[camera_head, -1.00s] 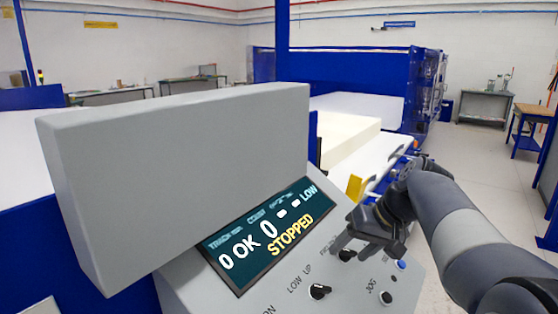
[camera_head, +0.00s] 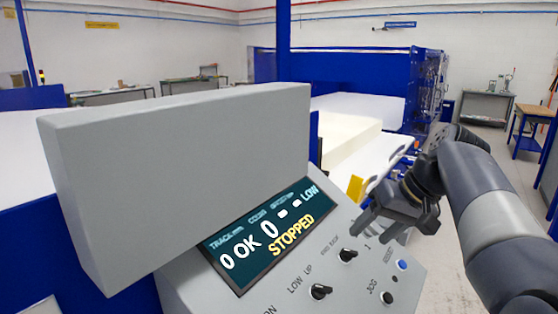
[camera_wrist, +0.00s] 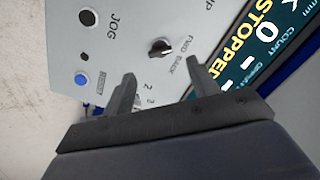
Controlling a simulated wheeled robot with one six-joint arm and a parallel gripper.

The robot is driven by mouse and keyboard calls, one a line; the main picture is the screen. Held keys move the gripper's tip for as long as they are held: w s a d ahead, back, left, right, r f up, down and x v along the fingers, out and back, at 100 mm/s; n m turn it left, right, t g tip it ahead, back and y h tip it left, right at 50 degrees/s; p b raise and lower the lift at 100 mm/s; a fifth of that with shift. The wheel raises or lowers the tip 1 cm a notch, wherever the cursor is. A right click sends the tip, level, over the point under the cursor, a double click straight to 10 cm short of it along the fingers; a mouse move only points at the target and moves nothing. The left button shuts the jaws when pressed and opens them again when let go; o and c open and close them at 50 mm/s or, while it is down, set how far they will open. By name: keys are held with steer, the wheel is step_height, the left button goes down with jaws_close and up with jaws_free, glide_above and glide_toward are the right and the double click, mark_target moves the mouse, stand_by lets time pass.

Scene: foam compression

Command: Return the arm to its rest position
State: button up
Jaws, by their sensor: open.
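My gripper (camera_head: 374,235) is open and empty, in front of the right part of the grey control panel (camera_head: 190,284). In the wrist view, its two dark fingers (camera_wrist: 160,88) stand apart with nothing between them, and the panel lies beyond. My arm (camera_head: 482,215) comes in from the lower right. The display (camera_head: 270,237) reads STOPPED, 0 OK, 0 and LOW.
The panel carries a low/up knob (camera_head: 320,292), a blue button (camera_head: 402,265) and a black jog knob (camera_head: 389,298). Behind it are a yellow part (camera_head: 355,187), a pale foam block (camera_head: 350,140) and a blue machine (camera_head: 350,75). Open floor (camera_head: 465,150) lies at the right.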

mark_target(351, 251)
steer(key=x, duration=0.7)
steer(key=shift+a, duration=0.1)
steer(key=m+p, duration=0.1)
steer(key=m, duration=0.1)
steer(key=shift+s+r+m, duration=0.1)
steer(key=shift+r+m, duration=0.05)
steer(key=shift+m, duration=0.25)
steer(key=m+p, duration=0.2)
steer(key=m, duration=0.3)
steer(key=m+p, duration=0.1)
steer(key=m, duration=0.7)
steer(key=shift+v, duration=2.65)
